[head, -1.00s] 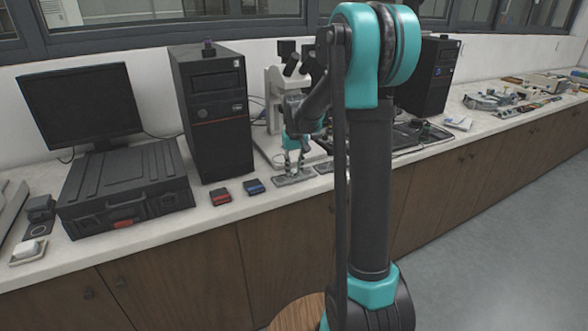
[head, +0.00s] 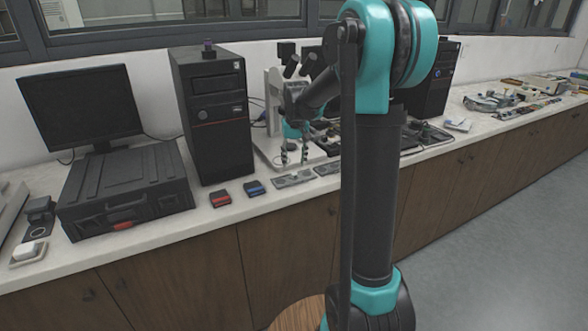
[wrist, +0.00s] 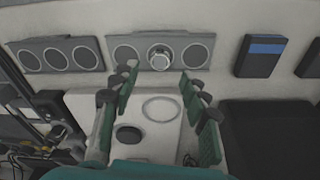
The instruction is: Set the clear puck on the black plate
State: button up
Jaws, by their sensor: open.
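A small round pale piece with a bright top, seemingly the clear puck (wrist: 159,58), sits at the middle ring of a grey three-ring tray (wrist: 192,50). The tray also shows in the head view (head: 292,179), where the puck is too small to make out. A dark round disc, likely the black plate (wrist: 128,134), lies on a white base (wrist: 180,140) beside a pale ring outline. My gripper (wrist: 159,75) is open and empty. In the head view my gripper (head: 294,160) hangs above the base, just behind the tray; its fingertips are apart from the puck.
A second three-ring tray (wrist: 58,55) lies beside the first. A blue-banded box (wrist: 262,55) and a red-banded box (head: 220,198) lie to the other side. A computer tower (head: 212,115) and a microscope-like stand (head: 272,100) rise close to my gripper.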

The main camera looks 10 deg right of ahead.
notch_tip(320, 180, up, 7)
jog(key=s, duration=0.1)
jog(key=s+d+f+t, duration=0.1)
jog(key=s+d+f, duration=0.1)
jog(key=s+f, duration=0.7)
jog(key=s+d+f+t, duration=0.1)
jog(key=s+f, duration=0.8)
jog(key=s, duration=1)
jog(key=shift+s+d+f+m+t, duration=0.2)
jog(key=shift+s+d+m+t, duration=0.2)
jog(key=shift+d, duration=0.15)
